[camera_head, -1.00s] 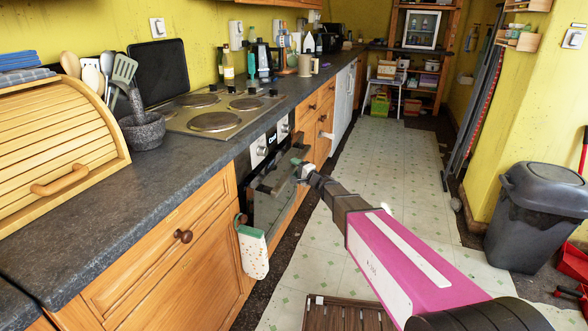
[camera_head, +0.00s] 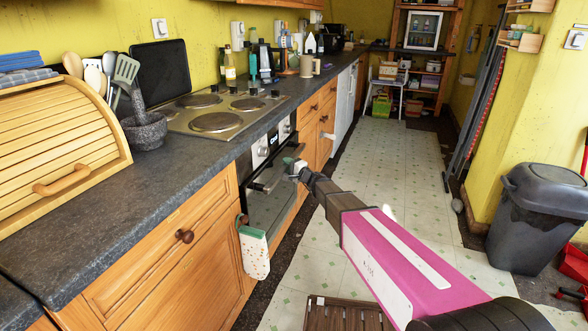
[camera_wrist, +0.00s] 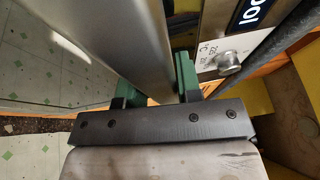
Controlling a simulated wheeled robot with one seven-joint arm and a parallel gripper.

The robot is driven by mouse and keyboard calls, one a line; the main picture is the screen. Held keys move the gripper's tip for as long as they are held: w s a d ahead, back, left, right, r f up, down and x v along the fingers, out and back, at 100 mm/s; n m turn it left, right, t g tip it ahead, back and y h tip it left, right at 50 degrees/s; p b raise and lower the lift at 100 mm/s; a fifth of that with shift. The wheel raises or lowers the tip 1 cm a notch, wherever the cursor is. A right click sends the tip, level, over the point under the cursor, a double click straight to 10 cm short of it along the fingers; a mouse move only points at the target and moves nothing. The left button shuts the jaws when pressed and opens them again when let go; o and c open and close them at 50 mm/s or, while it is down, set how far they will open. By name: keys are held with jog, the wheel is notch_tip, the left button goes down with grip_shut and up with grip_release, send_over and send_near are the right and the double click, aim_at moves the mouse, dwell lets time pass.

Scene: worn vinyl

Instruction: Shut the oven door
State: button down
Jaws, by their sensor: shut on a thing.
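In the wrist view, the green fingers of my gripper (camera_wrist: 158,84) lie on both sides of the silver handle bar (camera_wrist: 118,40). The oven's control panel with a knob (camera_wrist: 228,62) is just to the right there.
A slatted wooden mat (camera_head: 345,314) lies on the floor near the front. A grey bin (camera_head: 537,215) stands at the right. The tiled aisle beyond my arm is clear.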

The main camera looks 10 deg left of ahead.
jog(key=shift+a, duration=0.15)
jog(key=c, duration=0.8)
grip_release()
jog(key=shift+c, duration=0.2)
jog(key=v, duration=1)
jog(key=shift+s+d, duration=0.2)
jog(key=shift+d, duration=0.1)
jog(key=shift+s+f, duration=0.1)
